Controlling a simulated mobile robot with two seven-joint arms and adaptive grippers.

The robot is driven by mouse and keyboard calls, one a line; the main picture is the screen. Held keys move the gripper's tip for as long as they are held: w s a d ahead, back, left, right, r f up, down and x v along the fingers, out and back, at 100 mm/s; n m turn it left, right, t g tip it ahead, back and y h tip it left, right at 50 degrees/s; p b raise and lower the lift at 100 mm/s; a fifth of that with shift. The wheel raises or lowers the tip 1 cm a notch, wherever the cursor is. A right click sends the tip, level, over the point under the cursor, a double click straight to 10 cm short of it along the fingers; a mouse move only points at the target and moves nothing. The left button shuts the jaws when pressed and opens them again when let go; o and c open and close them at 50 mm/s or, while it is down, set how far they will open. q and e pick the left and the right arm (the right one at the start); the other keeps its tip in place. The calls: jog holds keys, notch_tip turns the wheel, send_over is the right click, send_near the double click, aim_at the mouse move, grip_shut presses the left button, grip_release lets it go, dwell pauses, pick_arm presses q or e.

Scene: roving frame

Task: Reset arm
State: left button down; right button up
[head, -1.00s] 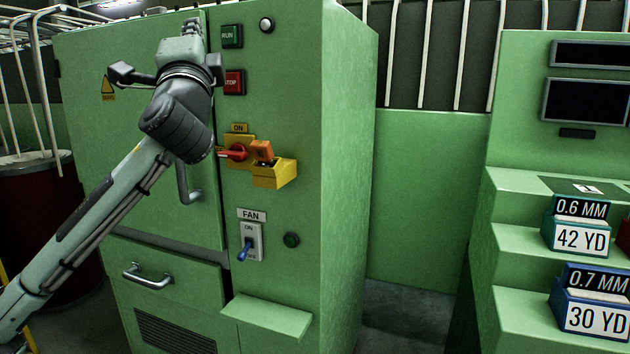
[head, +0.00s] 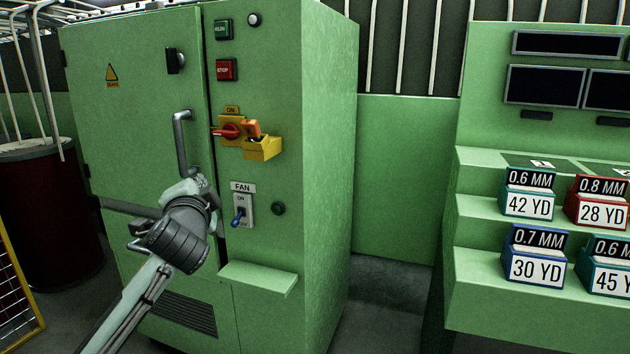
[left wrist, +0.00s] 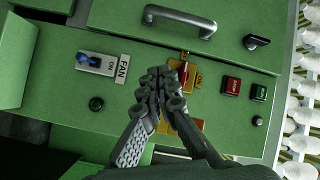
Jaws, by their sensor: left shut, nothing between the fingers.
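My left arm comes in from the lower left in the head view. Its gripper (head: 197,183) is in front of the green cabinet (head: 330,150), below the upper door handle (head: 181,145) and left of the fan switch (head: 239,217). In the left wrist view the gripper (left wrist: 162,76) has its fingers together with nothing between them. They overlap part of the yellow switch plate in that picture; I cannot tell the gap to the cabinet. My right gripper is in neither view.
The cabinet carries a red rotary handle (head: 230,131), an orange and yellow bracket (head: 262,146), and RUN and STOP buttons. A ledge (head: 258,277) juts out low. A stepped green console (head: 490,292) with labelled boxes stands right. A dark red drum (head: 50,222) is left.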

pick_arm(q)
jog(key=s+a+f+n+g+h, duration=0.15)
jog(key=s+f, duration=0.25)
jog(key=f, duration=0.6)
jog(key=s+f+n+g, duration=0.1)
jog(key=s+f+g, duration=0.25)
jog(key=f, duration=0.75)
jog(key=s+a+f+n+g, duration=0.15)
jog(key=s+f, duration=0.35)
jog(key=f, duration=0.5)
jog(key=s+f+n+g, duration=0.2)
jog(key=s+f+g, duration=0.1)
jog(key=s+f, duration=0.6)
jog(key=s+a+f+n+g+h, duration=0.1)
jog(key=s+f+g, duration=0.3)
jog(key=s+f, duration=0.6)
jog(key=s+n, duration=0.1)
jog(key=s, duration=0.5)
jog(key=shift+s+a+n, duration=0.3)
